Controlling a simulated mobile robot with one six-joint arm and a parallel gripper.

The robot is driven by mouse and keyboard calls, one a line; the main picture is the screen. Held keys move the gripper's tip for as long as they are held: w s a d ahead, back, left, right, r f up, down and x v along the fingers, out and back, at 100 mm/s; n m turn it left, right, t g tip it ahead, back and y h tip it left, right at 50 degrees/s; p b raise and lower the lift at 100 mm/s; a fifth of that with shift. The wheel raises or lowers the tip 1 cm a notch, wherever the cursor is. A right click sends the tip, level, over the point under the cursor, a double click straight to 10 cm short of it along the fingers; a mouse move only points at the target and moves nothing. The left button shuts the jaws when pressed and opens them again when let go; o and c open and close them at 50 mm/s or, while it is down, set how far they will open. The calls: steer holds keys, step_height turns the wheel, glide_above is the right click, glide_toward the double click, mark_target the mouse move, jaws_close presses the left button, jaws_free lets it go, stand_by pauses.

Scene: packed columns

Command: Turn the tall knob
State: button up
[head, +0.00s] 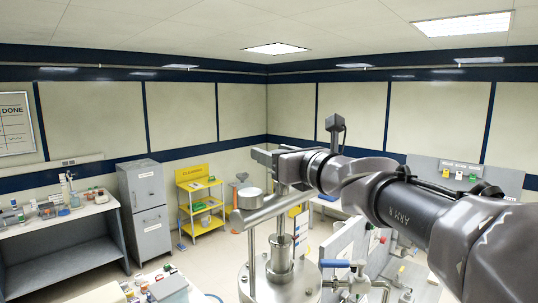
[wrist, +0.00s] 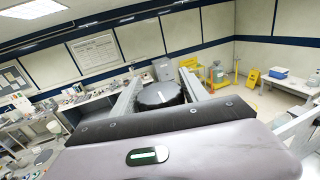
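A dark round knob (wrist: 160,96) with a white mark on its top shows in the wrist view. It lies between the two fingers of my gripper (wrist: 162,80), close to the palm in the picture. The fingers are spread, one on each side of the knob, and I see no clear contact. I cannot tell how far below the fingertips the knob sits. In the head view my gripper (head: 265,157) is above the steel vessel (head: 283,285) with its upright fittings. The dark knob cannot be made out there.
A blue-handled valve (head: 335,263) is at the right of the vessel. A yellow shelf (head: 203,205) and a grey cabinet (head: 146,210) stand farther back.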

steer(key=shift+o, duration=0.9)
steer(key=shift+w+a, duration=0.1)
steer(key=shift+w, duration=0.05)
steer(key=b+v, duration=0.3)
steer(key=v, duration=1.4)
steer(key=shift+s, duration=0.25)
